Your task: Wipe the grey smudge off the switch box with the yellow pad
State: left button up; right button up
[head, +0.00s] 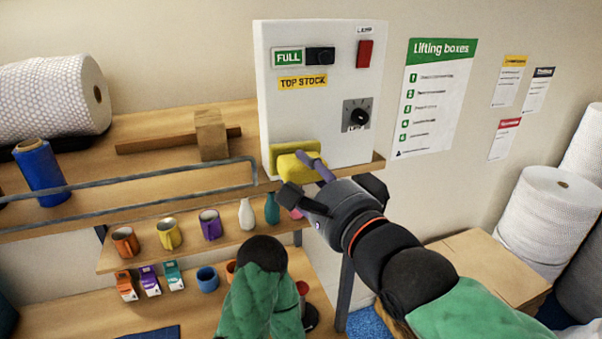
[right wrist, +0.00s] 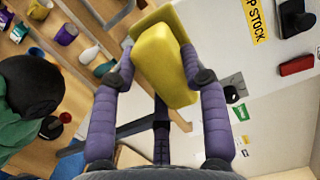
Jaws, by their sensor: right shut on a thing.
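The white switch box (head: 305,115) stands on the top shelf against the wall, with a dark switch, a red switch and a dial on its front. My right gripper (head: 302,172) is shut on the yellow pad (head: 280,149), which is at the lower left of the box front. In the right wrist view the pad (right wrist: 165,65) sits between the purple fingers, with the box (right wrist: 285,60) beyond. I cannot tell whether the pad touches the face. No grey smudge shows; the area behind the pad is hidden. My left gripper is out of view.
A grey rail (head: 130,187) runs along the shelf's front. A wooden block (head: 211,135), blue spool (head: 40,170) and bubble-wrap roll (head: 50,95) stand left. Mugs and vases line the shelf below. Cartons (head: 490,262) and white rolls (head: 560,215) stand right.

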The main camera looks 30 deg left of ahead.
jog(key=shift+s+d, duration=0.5)
jog(key=shift+b+v, duration=0.65)
jog(key=shift+v, duration=0.85)
